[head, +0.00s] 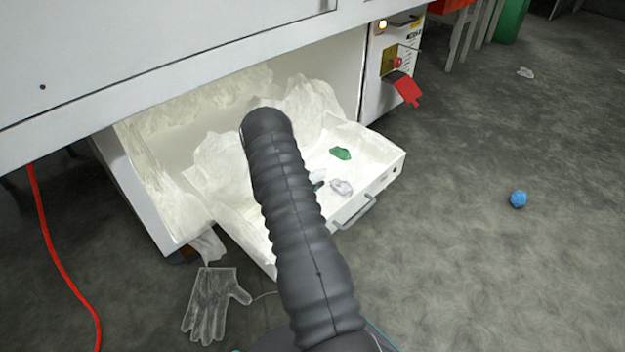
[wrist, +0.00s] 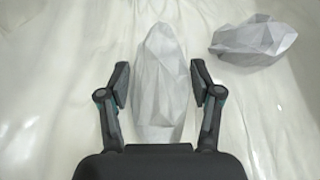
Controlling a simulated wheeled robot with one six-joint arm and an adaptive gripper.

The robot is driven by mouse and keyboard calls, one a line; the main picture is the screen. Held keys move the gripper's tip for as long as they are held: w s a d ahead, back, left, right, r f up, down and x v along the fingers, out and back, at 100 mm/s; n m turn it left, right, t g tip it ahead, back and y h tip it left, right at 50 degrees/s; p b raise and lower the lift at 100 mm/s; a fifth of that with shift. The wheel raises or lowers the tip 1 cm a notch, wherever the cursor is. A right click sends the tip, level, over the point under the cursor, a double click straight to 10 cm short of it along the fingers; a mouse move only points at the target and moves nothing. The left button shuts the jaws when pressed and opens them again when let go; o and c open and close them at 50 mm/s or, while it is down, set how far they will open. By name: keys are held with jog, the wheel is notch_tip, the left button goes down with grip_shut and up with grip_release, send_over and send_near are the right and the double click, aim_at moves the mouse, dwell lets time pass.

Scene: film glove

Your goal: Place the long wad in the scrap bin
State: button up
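The long wad (wrist: 160,85) is a pale grey-white, faceted, elongated lump. In the wrist view it lies lengthwise on a white film sheet. My gripper (wrist: 160,82) is open, with one finger on each side of the wad and a small gap at both sides. In the head view my dark ribbed arm reaches into the white open drawer (head: 390,165) and hides the gripper and much of the drawer's middle. I cannot make out the scrap bin for certain; a green container (head: 510,20) and an orange-red one (head: 450,5) show partly at the top right.
A second grey wad (wrist: 253,45) lies to the right of the gripper. A green scrap (head: 341,153) and a pale crumpled piece (head: 341,187) lie in the drawer. A glove (head: 215,303) hangs or lies below it. A blue ball (head: 518,199) sits on the open floor; a red hose (head: 58,260) runs at left.

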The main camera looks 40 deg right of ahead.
jog(key=shift+o, duration=0.3)
jog(key=shift+r, duration=0.25)
jog(key=p+v, duration=0.1)
jog(key=v, duration=1)
jog(key=shift+s+a+r, duration=0.1)
jog(key=shift+a, duration=0.15)
jog(key=shift+a+r, duration=0.15)
jog(key=shift+r, duration=0.1)
jog(key=s+a+r+m+g+y, duration=0.15)
jog(key=s+a+r+m, duration=0.35)
jog(key=r, duration=0.7)
jog(key=s+a+r+m+y, duration=0.3)
jog(key=s+a+r+m, duration=0.25)
jog(key=r, duration=0.75)
jog(key=s+a+r+m+t+y, duration=0.3)
jog(key=s+a+r, duration=0.3)
jog(key=s+a, duration=0.3)
jog(key=s+a+r+m+t+y, duration=0.3)
jog(key=s+a+r+m+y, duration=0.2)
jog(key=s+a, duration=0.5)
jog(key=shift+s+a+r+y, duration=0.2)
jog(key=shift+a+r+y, duration=0.25)
jog(key=shift+y, duration=0.1)
